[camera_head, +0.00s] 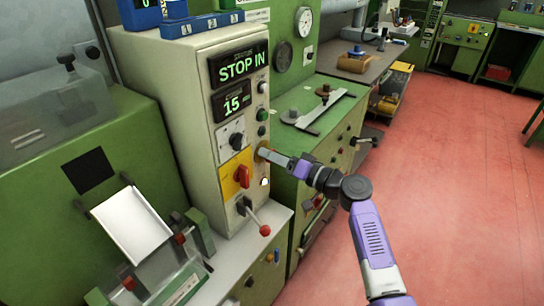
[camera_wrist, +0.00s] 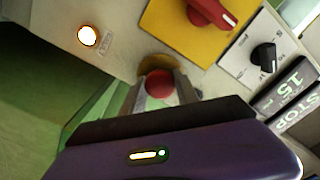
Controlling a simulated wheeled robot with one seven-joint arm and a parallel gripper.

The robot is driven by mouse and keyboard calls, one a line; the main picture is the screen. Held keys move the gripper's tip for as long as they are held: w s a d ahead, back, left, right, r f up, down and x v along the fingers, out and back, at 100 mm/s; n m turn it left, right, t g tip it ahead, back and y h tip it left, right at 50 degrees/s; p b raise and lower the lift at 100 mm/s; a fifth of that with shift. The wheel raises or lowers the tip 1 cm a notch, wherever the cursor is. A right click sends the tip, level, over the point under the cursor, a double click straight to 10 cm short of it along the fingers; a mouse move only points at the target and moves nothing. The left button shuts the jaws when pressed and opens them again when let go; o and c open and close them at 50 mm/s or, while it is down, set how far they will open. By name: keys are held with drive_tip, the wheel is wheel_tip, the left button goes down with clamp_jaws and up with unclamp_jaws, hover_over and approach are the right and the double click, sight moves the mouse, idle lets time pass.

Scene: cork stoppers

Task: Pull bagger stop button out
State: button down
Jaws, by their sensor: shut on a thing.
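The bagger stop button shows as a red round knob (camera_wrist: 159,86) on a yellowish base in the wrist view. My gripper (camera_wrist: 161,90) is shut on it, one finger on each side of the red knob. In the head view my gripper (camera_head: 264,153) reaches the right-hand side of the cream control cabinet (camera_head: 185,90) from the right and hides most of the button. The upper display (camera_head: 238,65) on the cabinet reads "STOP IN". The lower display (camera_head: 232,102) reads "15".
A red rotary switch on a yellow plate (camera_head: 229,185) sits left of my gripper. A lever with a red ball (camera_head: 264,230) sticks out below. A lit white button (camera_wrist: 88,36) is near the knob. Green machine benches stand behind; the red floor (camera_head: 470,200) is open at right.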

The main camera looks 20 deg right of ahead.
drive_tip(key=shift+s+d+b, duration=0.45)
drive_tip(key=shift+s, duration=0.05)
drive_tip(key=c, duration=0.9)
unclamp_jaws()
drive_tip(key=shift+s, duration=0.1)
drive_tip(key=v, duration=0.8)
